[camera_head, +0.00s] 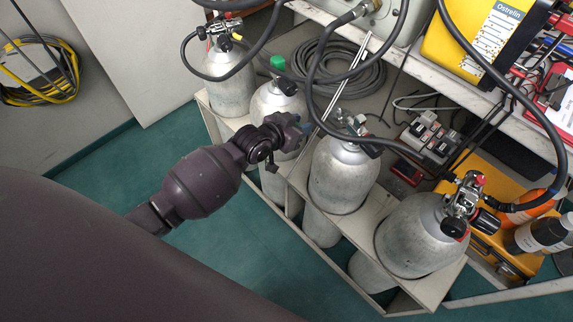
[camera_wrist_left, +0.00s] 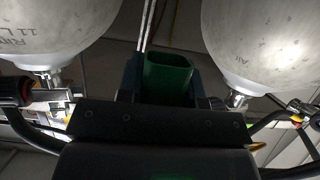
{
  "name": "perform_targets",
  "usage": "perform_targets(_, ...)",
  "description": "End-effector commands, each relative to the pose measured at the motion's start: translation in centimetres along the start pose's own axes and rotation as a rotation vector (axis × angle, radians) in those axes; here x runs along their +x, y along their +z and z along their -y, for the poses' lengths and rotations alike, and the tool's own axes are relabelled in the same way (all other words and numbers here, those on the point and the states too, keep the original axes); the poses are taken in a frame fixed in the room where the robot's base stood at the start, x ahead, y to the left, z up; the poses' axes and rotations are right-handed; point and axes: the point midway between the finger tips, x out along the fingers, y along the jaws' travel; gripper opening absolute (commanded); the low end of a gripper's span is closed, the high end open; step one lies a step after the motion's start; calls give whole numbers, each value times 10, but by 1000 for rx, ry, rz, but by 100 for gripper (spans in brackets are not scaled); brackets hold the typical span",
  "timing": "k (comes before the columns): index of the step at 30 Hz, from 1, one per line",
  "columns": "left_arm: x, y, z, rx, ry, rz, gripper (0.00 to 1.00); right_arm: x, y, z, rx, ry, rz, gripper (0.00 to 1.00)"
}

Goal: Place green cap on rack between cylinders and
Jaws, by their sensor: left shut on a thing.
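My left gripper (camera_head: 307,128) reaches between the second cylinder (camera_head: 268,103) and the third cylinder (camera_head: 340,177) in the head view. In the left wrist view the gripper (camera_wrist_left: 163,78) is shut on a green cap (camera_wrist_left: 168,76), which looks hollow with its opening showing. A grey cylinder (camera_wrist_left: 55,30) hangs at the left of that picture and another (camera_wrist_left: 255,40) at the right. The head view hides the held cap behind the gripper. A green piece (camera_head: 278,62) sits on the second cylinder's valve. The pale rack (camera_head: 298,180) holds the cylinders. My right gripper is out of view.
Another cylinder (camera_head: 230,85) stands at the far left and one (camera_head: 415,240) at the right. Black hoses (camera_head: 318,70) arch over the valves. A coiled hose (camera_head: 345,72) lies behind. Yellow cases (camera_head: 475,40) and bottles crowd the right. The green floor (camera_head: 190,240) is clear in front.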

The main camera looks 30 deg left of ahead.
Motion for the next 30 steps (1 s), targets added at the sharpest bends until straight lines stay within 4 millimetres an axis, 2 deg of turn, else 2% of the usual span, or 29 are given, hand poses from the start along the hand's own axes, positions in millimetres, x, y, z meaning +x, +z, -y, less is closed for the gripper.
perform_targets(6, 17, 48, -2, -5, 2, 14, 11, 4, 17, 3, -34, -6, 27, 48)
perform_targets(16, 43, 115, -2, -5, 2, 15, 11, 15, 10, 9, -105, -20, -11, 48)
perform_targets(18, 48, 128, -2, -4, 2, 15, 11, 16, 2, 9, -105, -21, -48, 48)
perform_targets(22, 56, 141, -1, -2, 1, 9, 11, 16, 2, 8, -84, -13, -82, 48)
perform_targets(28, 60, 148, -1, -1, 1, 3, 11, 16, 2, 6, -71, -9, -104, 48)
perform_targets(30, 63, 157, -1, -2, 1, 6, 11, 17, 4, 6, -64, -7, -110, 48)
